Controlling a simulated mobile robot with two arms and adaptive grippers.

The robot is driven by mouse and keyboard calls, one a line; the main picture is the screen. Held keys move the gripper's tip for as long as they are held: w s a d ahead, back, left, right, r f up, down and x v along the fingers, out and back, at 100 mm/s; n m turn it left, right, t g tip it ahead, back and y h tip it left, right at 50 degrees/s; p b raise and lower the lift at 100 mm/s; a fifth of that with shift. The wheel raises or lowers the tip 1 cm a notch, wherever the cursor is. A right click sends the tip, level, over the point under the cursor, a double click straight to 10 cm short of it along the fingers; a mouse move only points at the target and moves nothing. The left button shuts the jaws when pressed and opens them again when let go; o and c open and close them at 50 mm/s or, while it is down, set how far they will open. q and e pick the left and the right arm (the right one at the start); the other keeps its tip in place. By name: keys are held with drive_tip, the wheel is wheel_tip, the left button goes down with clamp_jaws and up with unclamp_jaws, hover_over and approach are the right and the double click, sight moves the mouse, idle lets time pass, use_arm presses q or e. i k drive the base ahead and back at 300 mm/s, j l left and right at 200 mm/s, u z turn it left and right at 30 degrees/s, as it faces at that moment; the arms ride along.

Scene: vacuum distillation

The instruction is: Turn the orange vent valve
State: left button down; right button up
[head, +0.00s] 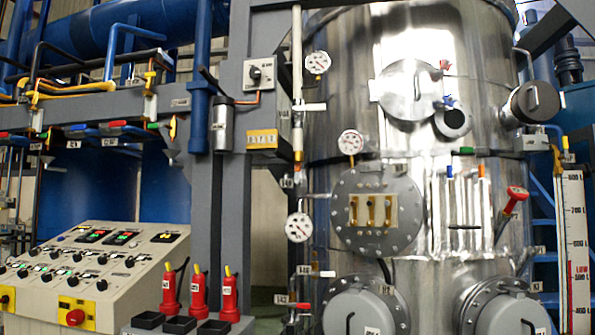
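Neither of my grippers is in view. I cannot tell for sure which part is the orange vent valve. A small orange piece (481,170) shows among the thin vertical pipes on the front of the steel vessel. Another small orange fitting (298,157) is on the white vertical pipe at the vessel's left side. Both are too small to show how a handle is turned.
The large steel vessel (470,60) fills the right half, with gauges (350,142), round flanges and a red-handled valve (516,194). A sloped control panel (95,262) stands at lower left. Red bottles (229,295) stand beside black trays (180,325). Grey columns (235,200) stand between.

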sight(298, 167)
drive_tip(key=i+j+z, duration=0.2)
drive_tip(key=i+j, duration=0.2)
drive_tip(key=j, duration=0.2)
drive_tip(key=i+j+z, duration=0.15)
drive_tip(key=j, duration=0.2)
